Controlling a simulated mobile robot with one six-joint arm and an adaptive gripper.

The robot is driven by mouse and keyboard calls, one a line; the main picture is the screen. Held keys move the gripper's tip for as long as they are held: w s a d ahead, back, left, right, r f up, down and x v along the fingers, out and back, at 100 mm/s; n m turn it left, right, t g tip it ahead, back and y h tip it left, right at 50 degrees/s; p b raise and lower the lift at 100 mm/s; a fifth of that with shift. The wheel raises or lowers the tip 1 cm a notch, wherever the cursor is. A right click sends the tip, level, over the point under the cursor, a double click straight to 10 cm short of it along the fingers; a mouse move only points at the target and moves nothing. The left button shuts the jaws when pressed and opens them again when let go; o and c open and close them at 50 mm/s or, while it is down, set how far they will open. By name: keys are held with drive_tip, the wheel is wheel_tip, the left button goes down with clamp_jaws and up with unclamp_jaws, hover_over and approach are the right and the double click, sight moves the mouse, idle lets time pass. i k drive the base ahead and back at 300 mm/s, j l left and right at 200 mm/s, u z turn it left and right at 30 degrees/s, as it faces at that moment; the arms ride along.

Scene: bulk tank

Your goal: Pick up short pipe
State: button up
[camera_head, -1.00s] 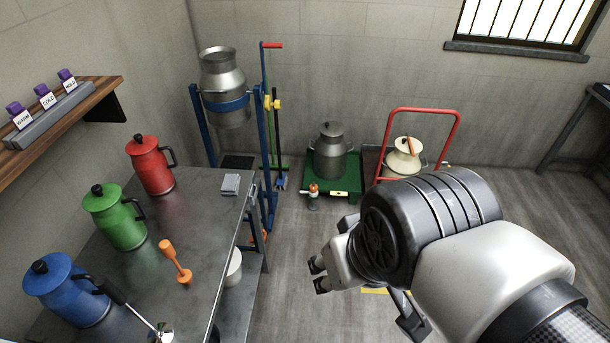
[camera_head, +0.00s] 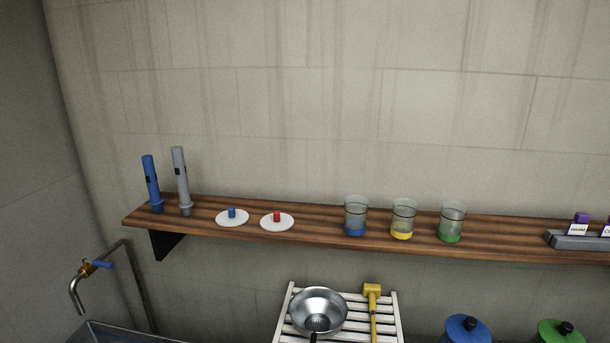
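Two upright pipe-like tubes stand side by side at the left end of the wooden shelf. The blue pipe (camera_head: 152,183) is the shorter one and has a dark mark on its side. The grey pipe (camera_head: 181,180) just right of it is taller and also has a dark mark. They are close together but apart. My gripper is not in view now.
The wooden shelf (camera_head: 315,232) runs along the wall. White discs (camera_head: 232,218) with coloured knobs and glass jars (camera_head: 403,219) stand right of the pipes. Below are a tap (camera_head: 87,270), a slatted rack (camera_head: 290,297) with a metal bowl (camera_head: 318,310), and coloured cans.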

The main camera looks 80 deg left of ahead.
sight(155, 201)
drive_tip(key=u, duration=3.4)
